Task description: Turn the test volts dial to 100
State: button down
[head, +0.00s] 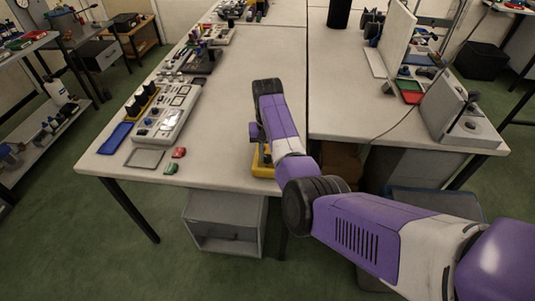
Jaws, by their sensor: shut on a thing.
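A yellow instrument (262,161) sits near the front edge of the white bench, mostly hidden behind my arm. Only its left and front parts show. Its test volts dial and the markings are hidden, so I cannot read the setting. My arm reaches in from the lower right and over the instrument. A dark part of my gripper (257,133) shows at the left side of the purple link, just above the instrument. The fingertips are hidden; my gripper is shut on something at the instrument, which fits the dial.
A grey slanted box (459,112) stands right. The bench between panel and arm is clear.

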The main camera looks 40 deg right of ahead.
jog(key=m+p, duration=0.1)
jog(key=m, duration=0.3)
jog(key=shift+r, duration=0.1)
jog(key=m, duration=0.4)
jog(key=shift+m, duration=0.3)
jog(key=m, duration=0.8)
jog(key=shift+m, duration=0.6)
jog(key=c, duration=1.2)
grip_release()
jog(key=shift+o, duration=0.2)
